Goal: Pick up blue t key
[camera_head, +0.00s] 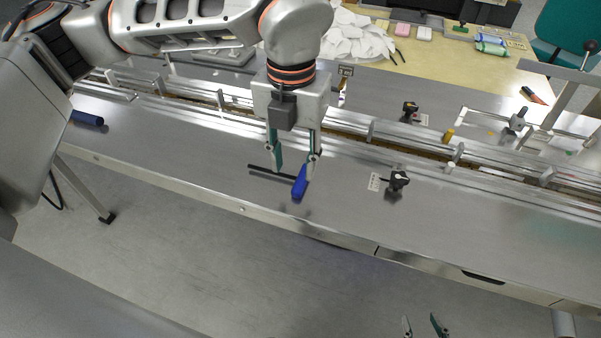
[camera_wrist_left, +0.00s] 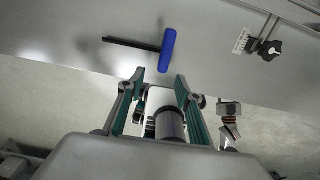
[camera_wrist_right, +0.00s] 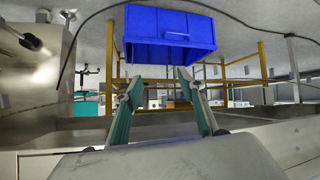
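The blue T key has a blue handle (camera_head: 300,182) and a thin black shaft (camera_head: 272,172). It lies on the grey metal table, and it also shows in the left wrist view (camera_wrist_left: 168,50), with the shaft pointing left. My left gripper (camera_head: 294,165) is open over the table beside the key. In the left wrist view its fingertips (camera_wrist_left: 160,76) are apart and the handle is just beyond them, with nothing between the fingers. My right gripper (camera_head: 424,324) is open and empty, low in front of the table; its fingers also show apart in the right wrist view (camera_wrist_right: 160,80).
Another blue handle (camera_head: 87,118) lies at the table's left end. A black knob (camera_head: 398,180) stands right of the key. A metal rail (camera_head: 350,122) runs behind it. The right wrist view shows a blue crate (camera_wrist_right: 170,32) and yellow frame bars (camera_wrist_right: 262,60). The table front is mostly clear.

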